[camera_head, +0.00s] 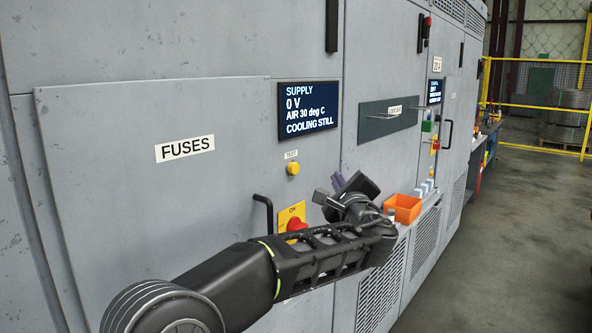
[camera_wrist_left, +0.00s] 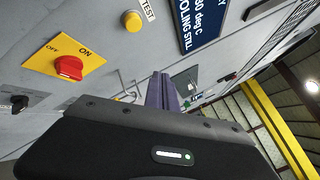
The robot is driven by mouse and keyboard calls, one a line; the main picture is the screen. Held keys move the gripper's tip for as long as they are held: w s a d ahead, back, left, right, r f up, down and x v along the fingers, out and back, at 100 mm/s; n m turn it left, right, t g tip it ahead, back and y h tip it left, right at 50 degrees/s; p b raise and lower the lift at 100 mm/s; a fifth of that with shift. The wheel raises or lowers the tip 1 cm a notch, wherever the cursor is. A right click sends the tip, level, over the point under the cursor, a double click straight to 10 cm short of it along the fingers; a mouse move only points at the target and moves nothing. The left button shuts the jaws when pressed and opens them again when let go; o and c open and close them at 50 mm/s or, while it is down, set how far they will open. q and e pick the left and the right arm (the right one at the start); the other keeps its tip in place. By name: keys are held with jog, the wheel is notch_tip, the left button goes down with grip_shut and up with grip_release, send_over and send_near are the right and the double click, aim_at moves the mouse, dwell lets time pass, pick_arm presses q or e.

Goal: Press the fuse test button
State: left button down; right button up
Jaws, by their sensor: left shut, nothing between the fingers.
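The fuse test button is a round yellow button (camera_head: 293,168) under a small TEST label on the grey cabinet, below the dark supply screen (camera_head: 308,109). In the left wrist view the yellow button (camera_wrist_left: 132,21) is at the top, left of the screen (camera_wrist_left: 205,22). My left gripper (camera_head: 338,182) is to the right of and a little below the button in the head view, apart from it. Its purple-grey fingers (camera_wrist_left: 161,92) are shut with nothing between them. My right gripper is in neither view.
A red rotary switch (camera_head: 297,224) on a yellow ON plate sits below the button, partly behind my left arm. A black handle (camera_head: 264,213) juts out to its left. An orange bin (camera_head: 403,208) stands on a ledge right of my wrist. The floor at the right is clear.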

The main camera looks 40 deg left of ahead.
aim_at(295, 169)
pick_arm(q)
jog(key=shift+a, duration=0.1)
jog(key=a, duration=0.8)
jog(key=shift+a+p, duration=0.3)
jog(key=shift+p, duration=0.1)
jog(key=shift+s, duration=0.1)
jog(key=shift+a+f, duration=0.1)
dwell(1.6)
jog(key=shift+a+b, duration=0.35)
